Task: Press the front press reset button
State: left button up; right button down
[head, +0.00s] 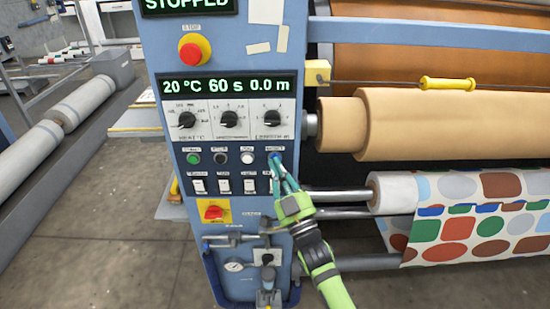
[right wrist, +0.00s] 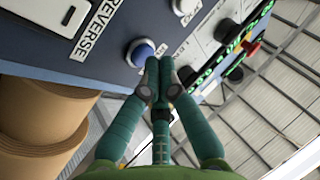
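The blue button (right wrist: 140,53), in a pale ring, is at the right end of the button row on the press's blue control column. I take it to be the reset button; its label is too small to read surely. My right gripper (head: 276,165) reaches up from the lower right, its fingertips over the button's spot in the head view. In the right wrist view its fingers (right wrist: 158,68) are together and empty, tips just beside the blue button. I cannot tell whether they touch it. My left gripper is not in view.
Green (head: 193,158), black (head: 220,158) and white (head: 247,157) buttons share the row. White switches (head: 223,186) sit below, dials (head: 229,119) above. A red stop button (head: 194,50) is higher up. Large rollers (head: 440,124) and patterned fabric (head: 470,226) lie to the right.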

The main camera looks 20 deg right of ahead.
jog(key=shift+s+a, duration=0.15)
jog(key=shift+s, duration=0.3)
jog(key=s+p, duration=0.1)
jog(key=s, duration=0.1)
jog(key=s+a+p, duration=0.1)
jog(key=s, duration=0.1)
jog(key=shift+s+a+p, duration=0.2)
jog(key=shift+s+p, duration=0.2)
dwell(0.5)
